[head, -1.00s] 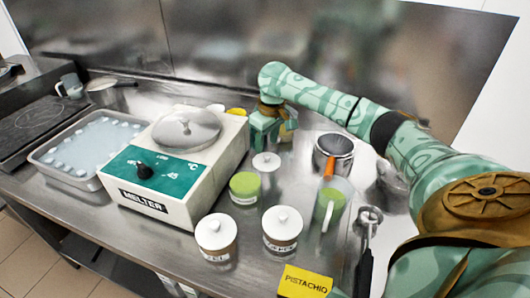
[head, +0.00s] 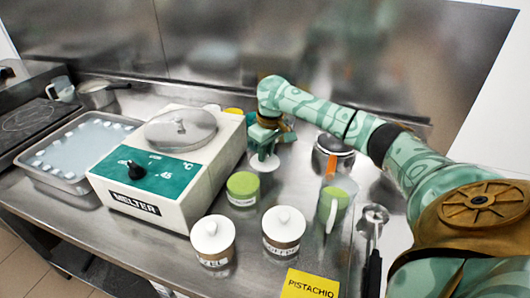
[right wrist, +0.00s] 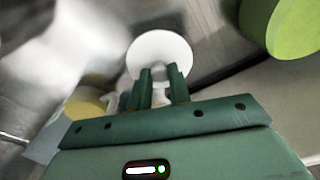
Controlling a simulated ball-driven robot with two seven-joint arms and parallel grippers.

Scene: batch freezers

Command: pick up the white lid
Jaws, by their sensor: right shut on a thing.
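The white lid (head: 265,165) is a small round disc with a knob, behind the jar with green contents (head: 243,188) in the head view. My right gripper (head: 264,152) reaches it from above, its jaws shut on the knob. In the right wrist view the lid's disc (right wrist: 160,52) shows just beyond the fingertips (right wrist: 164,74). I cannot tell whether the lid is clear of the counter. My left gripper is not in view.
The melter (head: 170,165) stands left of the lid. Two white-lidded jars (head: 212,240) (head: 283,230) stand in front. The steel wall is behind.

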